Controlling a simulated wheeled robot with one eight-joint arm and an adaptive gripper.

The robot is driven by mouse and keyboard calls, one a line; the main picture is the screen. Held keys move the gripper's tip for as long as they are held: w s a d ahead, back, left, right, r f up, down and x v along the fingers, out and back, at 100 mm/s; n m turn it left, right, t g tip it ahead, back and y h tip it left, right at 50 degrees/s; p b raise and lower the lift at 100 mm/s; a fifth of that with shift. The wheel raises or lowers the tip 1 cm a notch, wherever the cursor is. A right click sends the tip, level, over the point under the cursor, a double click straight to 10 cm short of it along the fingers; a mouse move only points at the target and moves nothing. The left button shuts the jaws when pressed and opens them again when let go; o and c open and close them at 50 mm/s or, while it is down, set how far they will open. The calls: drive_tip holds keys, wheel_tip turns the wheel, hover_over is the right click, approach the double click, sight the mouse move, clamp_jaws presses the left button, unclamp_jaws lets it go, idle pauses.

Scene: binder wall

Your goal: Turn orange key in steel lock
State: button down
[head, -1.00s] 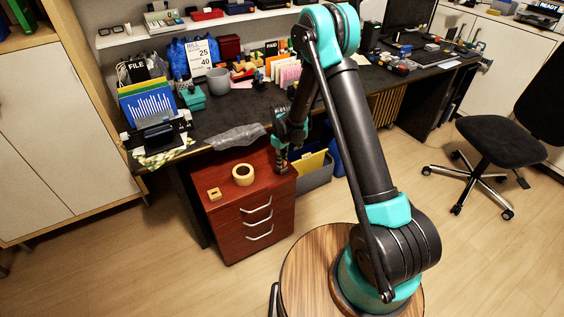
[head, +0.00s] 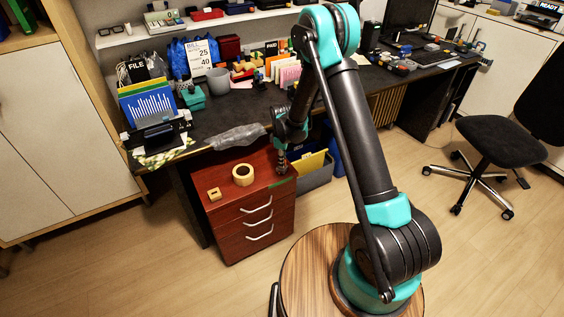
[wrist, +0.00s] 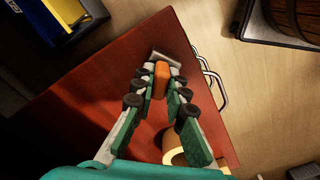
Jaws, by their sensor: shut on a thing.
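In the wrist view, the orange key (wrist: 161,79) stands between the two fingertips of my gripper (wrist: 160,86), which is shut on it. The steel lock (wrist: 165,58) is a grey metal piece just beyond the key, near the edge of the red cabinet top (wrist: 110,85). The key's far end meets or overlaps the lock; I cannot tell how deep it sits. In the head view my gripper (head: 282,166) is low over the right side of the red drawer cabinet (head: 228,206). Key and lock cannot be made out there.
A tape roll (head: 243,175) and a small yellow block (head: 214,194) lie on the cabinet top. A crumpled grey bag (head: 236,137) lies on the desk edge above. A grey bin with folders (head: 316,176) stands right of the cabinet.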

drive_tip(key=shift+n, duration=0.4)
drive_tip(key=shift+n, duration=1.7)
drive_tip(key=shift+n, duration=1.7)
